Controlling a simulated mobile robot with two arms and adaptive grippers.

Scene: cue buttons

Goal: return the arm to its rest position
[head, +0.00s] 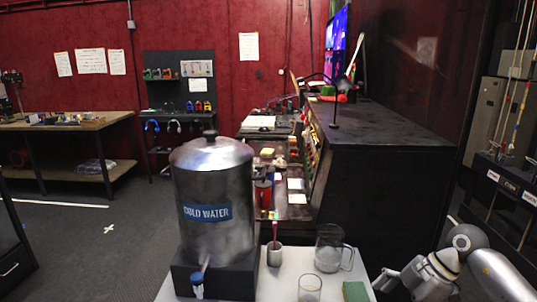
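My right arm comes in at the lower right in the head view, with pale grey links bent at a joint. My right gripper (384,281) is its small dark end, pointing left beside the right edge of the white table (275,288). It appears apart from the objects on the table, and I see nothing held in it. Its fingers are too small and dark to tell open from shut. My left arm and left gripper are not in view.
On the table stand a metal cold-water dispenser (212,190), a cup (274,256) with a pink-handled utensil, a glass jug (328,250), a glass (309,289) and a green block (355,291). A dark counter (390,130) stands behind; open floor (100,265) lies left.

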